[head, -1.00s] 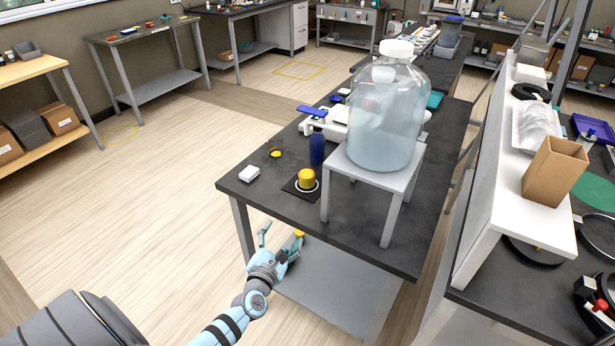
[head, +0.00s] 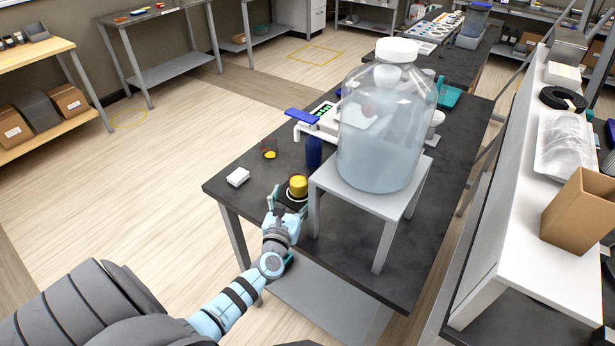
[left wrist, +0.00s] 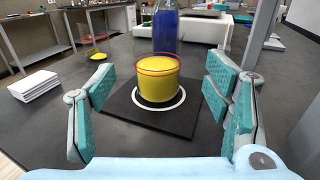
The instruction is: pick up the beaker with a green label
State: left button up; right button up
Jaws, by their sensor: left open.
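My left gripper (head: 287,202) is open at the near side of the pad. In the left wrist view its teal-padded fingers stand apart to the left and right of the vessel, not touching it. My right gripper is out of view.
A blue bottle (head: 314,152) stands just behind the vessel. A large glass carboy (head: 386,140) sits on a grey stand (head: 366,199) close on the right.

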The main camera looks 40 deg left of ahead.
aim_at(296, 184)
pick_arm(q)
jog(key=x, duration=0.2)
jog(key=b+x, duration=0.1)
jog(key=x, duration=0.3)
jog(key=shift+s+a+r+b, duration=0.15)
jog(key=shift+a+r+b, duration=0.1)
jog(key=shift+b, duration=0.05)
jog(key=shift+w+f, duration=0.1)
jog(key=shift+w, duration=0.35)
jog(key=shift+c, duration=0.3)
jog(key=shift+s, duration=0.2)
jog(key=c, duration=1)
jog(key=shift+w, duration=0.1)
jog(key=c, duration=0.4)
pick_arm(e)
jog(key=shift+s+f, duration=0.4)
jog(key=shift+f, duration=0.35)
